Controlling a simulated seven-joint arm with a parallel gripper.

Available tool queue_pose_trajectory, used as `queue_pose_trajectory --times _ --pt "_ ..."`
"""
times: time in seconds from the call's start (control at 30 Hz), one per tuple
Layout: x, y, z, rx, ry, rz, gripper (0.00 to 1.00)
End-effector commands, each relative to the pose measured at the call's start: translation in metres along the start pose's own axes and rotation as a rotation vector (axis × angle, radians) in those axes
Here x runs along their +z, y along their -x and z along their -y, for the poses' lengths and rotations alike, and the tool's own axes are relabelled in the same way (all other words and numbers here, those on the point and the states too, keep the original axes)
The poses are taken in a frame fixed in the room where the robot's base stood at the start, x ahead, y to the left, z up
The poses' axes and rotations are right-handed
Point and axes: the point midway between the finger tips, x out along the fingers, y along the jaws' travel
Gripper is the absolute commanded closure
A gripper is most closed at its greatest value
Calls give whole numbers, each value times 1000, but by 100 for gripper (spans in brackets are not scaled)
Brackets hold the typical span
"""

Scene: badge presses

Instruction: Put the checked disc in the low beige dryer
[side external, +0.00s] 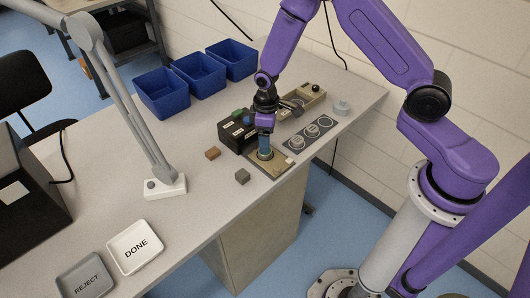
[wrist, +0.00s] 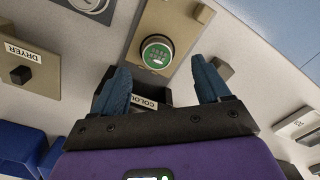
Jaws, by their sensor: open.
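A round green disc (wrist: 157,52) with pale grid-like marks sits on a beige plate (wrist: 147,22). I take it for the checked disc, though its pattern is small. In the side view the plate (side external: 283,165) lies near the table's front edge, with the disc mostly hidden by my fingers. My gripper (side external: 265,147) points down over it. In the wrist view the blue fingertips of my gripper (wrist: 160,82) are wide apart, with nothing between them. The low beige dryer (side external: 297,106) stands behind, to the right. Its DRYER label and black knob show on the dryer (wrist: 38,58).
A black box (side external: 232,138) with coloured tops stands close beside my gripper. A dark mat (side external: 310,132) with pale circles lies right of the plate. Two small blocks (side external: 242,176) (side external: 212,153) lie left. Blue bins (side external: 165,93), a lamp (side external: 165,187) and the DONE tray (side external: 134,246) are farther off.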

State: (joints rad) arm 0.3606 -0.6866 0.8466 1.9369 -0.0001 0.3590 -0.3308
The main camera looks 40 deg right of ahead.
Motion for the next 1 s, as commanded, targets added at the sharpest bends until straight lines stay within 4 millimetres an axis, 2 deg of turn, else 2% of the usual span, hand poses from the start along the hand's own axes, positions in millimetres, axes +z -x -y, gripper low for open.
queue_pose_trajectory --times 0.23,0.6,0.9,0.93,1.0 --pt "-1 -13 -1 0 -1 0 24" --pt "-4 -54 -5 1 0 -1 24" --pt "-4 -57 -5 2 0 -3 24" --pt "-4 -57 -5 2 0 -2 31" --pt "-4 -57 -5 2 -1 -2 54"
